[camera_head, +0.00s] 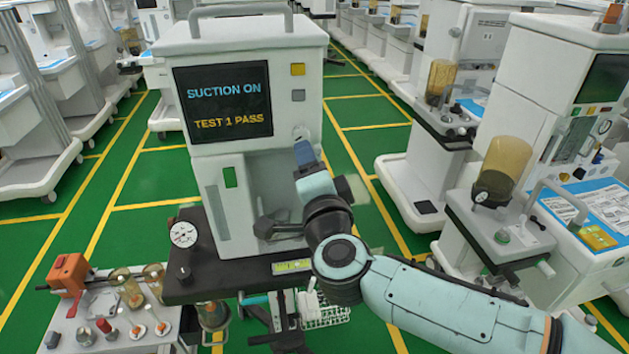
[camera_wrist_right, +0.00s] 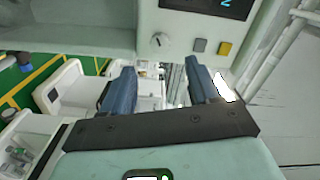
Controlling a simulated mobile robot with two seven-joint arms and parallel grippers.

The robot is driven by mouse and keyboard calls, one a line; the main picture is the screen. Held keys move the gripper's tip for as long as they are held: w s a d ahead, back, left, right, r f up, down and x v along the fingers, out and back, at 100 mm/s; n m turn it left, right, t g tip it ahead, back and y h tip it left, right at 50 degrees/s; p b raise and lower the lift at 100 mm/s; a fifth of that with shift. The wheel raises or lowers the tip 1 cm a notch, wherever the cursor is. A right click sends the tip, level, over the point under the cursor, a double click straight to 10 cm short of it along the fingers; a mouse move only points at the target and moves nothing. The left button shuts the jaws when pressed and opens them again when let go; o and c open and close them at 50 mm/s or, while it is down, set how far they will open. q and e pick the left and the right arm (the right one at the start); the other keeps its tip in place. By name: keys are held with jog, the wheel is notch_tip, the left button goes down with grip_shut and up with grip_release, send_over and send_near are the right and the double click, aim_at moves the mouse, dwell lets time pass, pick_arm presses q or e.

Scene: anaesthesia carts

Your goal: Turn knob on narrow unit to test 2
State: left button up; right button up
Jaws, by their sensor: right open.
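The narrow unit (camera_head: 240,45) is a white cabinet with a dark screen (camera_head: 224,101) reading "SUCTION ON" and "TEST 1 PASS". Its small pale knob (camera_head: 300,132) is on the front panel, right of the screen and below two square buttons. In the right wrist view the round knob (camera_wrist_right: 159,41) has a dark mark and shows beyond the fingers. My right gripper (camera_head: 304,150) is just below the knob in the head view. My left gripper is out of view.
The yellow button (camera_head: 298,69) and grey button (camera_head: 298,95) are close above the knob. A dark shelf (camera_head: 225,280) with a pressure gauge (camera_head: 184,234) is at the unit's base. A wider cart (camera_head: 545,110) stands at right. Green floor is open between them.

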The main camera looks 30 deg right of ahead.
jog(key=v, duration=0.4)
dwell(0.5)
